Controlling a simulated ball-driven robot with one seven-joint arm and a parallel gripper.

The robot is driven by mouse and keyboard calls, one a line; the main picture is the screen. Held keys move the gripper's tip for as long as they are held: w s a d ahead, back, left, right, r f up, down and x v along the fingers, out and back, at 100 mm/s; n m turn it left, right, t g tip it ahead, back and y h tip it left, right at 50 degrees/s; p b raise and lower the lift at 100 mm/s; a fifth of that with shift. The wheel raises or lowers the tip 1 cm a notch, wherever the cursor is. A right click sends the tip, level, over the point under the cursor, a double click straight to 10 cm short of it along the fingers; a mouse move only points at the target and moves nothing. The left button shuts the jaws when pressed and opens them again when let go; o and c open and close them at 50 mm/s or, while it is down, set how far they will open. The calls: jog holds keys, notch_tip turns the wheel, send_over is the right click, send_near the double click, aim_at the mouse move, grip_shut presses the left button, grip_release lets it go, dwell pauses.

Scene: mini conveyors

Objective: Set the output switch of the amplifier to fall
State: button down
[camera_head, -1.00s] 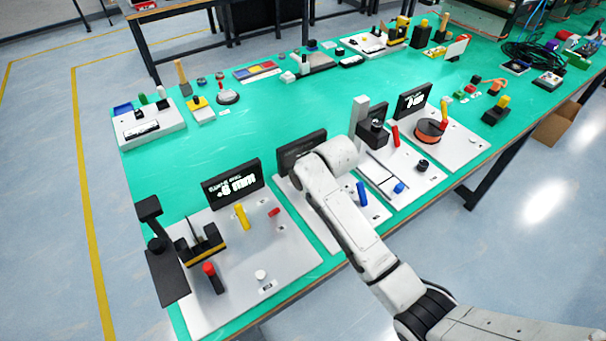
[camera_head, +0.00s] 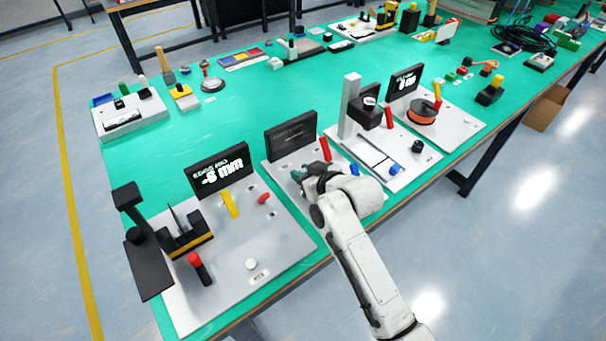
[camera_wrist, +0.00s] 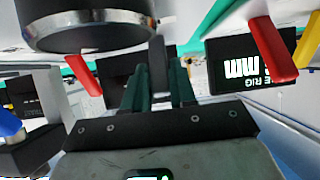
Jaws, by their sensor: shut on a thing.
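No label in view tells me which unit is the amplifier, and no switch marking can be read. My gripper (camera_head: 318,182) is low over the middle white panel (camera_head: 277,176), in front of its dark display (camera_head: 291,136). In the wrist view my gripper (camera_wrist: 160,88) has its greenish fingers on either side of a narrow dark grey piece (camera_wrist: 158,65), shut on it. My wrist and fingers hide the piece in the head view. A red lever (camera_head: 325,149) stands just behind my gripper, and a blue handle (camera_head: 355,169) shows just behind my wrist.
The left panel (camera_head: 222,270) has a display reading mm (camera_head: 218,170), a yellow lever (camera_head: 231,203) and a red-topped lever (camera_head: 199,268). The right panel (camera_head: 420,160) has a grey column (camera_head: 349,105). A dark round body (camera_wrist: 85,25) fills the wrist view's upper left.

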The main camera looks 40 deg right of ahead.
dwell(0.3)
jog(key=c, duration=1)
grip_release()
jog(key=v, duration=1)
jog(key=shift+s+r, duration=0.2)
jog(key=shift+s, duration=0.2)
